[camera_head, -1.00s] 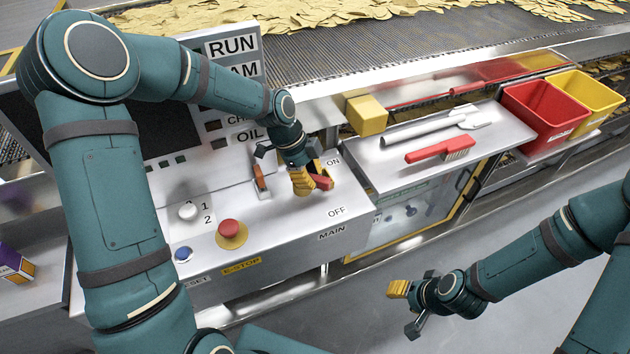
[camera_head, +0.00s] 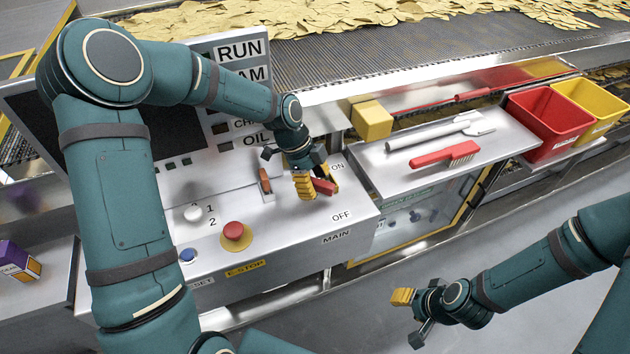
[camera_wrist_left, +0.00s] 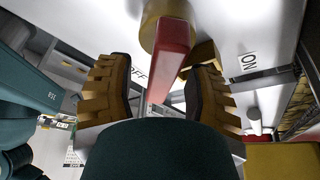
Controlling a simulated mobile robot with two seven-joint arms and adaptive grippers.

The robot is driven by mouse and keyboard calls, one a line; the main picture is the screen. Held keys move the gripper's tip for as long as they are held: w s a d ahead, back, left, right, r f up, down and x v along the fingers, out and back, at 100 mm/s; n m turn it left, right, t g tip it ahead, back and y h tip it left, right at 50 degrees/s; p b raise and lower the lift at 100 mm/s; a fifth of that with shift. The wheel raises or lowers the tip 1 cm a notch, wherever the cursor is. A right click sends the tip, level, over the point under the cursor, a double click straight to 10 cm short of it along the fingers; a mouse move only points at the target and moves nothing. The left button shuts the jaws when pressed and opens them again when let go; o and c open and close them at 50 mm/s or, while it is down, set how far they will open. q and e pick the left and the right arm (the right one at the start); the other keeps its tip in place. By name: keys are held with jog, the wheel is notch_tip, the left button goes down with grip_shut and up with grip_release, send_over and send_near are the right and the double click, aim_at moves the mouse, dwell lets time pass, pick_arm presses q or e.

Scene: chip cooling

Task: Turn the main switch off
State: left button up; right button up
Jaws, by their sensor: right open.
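The main switch is a red handle (camera_head: 323,186) on a yellow round base, on the sloping panel between the ON and OFF labels. In the left wrist view the red handle (camera_wrist_left: 173,55) runs between the two yellow finger pads, and its yellow base (camera_wrist_left: 160,15) is at the top. My left gripper (camera_head: 312,184) is at the switch. Its fingers (camera_wrist_left: 168,95) are apart on either side of the handle, with a gap visible on the left side. My right gripper (camera_head: 408,318) is open and empty, over the floor in front of the panel.
A shelf to the right holds a red brush (camera_head: 445,155), a scoop and a yellow block (camera_head: 371,120).

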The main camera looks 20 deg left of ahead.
aim_at(315, 181)
pick_arm(q)
jog(key=shift+r, duration=0.1)
notch_tip(315, 181, up, 10)
jog(key=shift+f, duration=0.1)
dwell(0.3)
